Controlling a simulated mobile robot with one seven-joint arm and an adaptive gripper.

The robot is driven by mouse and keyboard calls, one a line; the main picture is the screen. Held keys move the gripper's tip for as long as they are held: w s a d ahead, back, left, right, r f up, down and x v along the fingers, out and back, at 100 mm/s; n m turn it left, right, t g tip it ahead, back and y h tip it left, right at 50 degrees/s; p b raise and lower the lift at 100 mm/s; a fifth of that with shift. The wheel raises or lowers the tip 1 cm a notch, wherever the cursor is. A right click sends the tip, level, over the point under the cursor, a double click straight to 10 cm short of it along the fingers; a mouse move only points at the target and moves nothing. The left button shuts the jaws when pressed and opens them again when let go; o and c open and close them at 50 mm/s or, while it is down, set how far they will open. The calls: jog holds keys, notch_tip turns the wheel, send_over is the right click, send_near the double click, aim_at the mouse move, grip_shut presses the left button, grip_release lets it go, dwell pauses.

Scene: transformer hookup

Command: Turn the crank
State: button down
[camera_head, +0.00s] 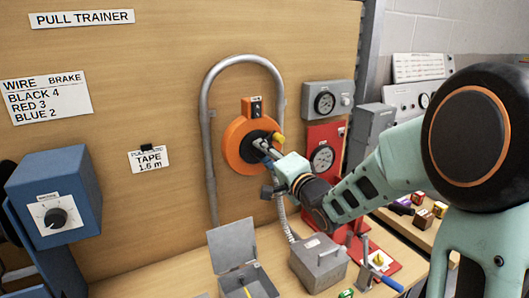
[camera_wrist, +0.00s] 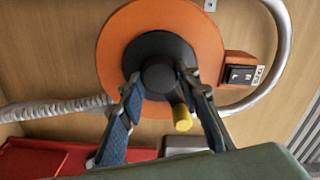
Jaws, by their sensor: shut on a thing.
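The crank is on an orange round reel (camera_head: 236,150) mounted on the wooden panel. It has a dark hub (camera_wrist: 158,75) and a yellow knob (camera_head: 279,138), which also shows in the wrist view (camera_wrist: 182,117). My gripper (camera_head: 261,146) reaches the hub from the front right. In the wrist view my gripper (camera_wrist: 160,82) has one finger on each side of the dark hub, shut on it. The yellow knob sticks out below the hub, beside the right finger. The fingers partly hide the hub's sides.
A grey conduit (camera_head: 207,130) arches around the reel. Gauge boxes (camera_head: 328,100) stand just right of it. A blue dial box (camera_head: 55,200) is at the left. An open grey box (camera_head: 232,240) and a closed grey box (camera_head: 318,262) stand on the bench below.

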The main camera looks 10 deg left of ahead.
jog(key=c, duration=1.4)
grip_release()
jog(key=shift+c, duration=0.2)
jog(key=v, duration=1.2)
jog(key=shift+w, duration=0.1)
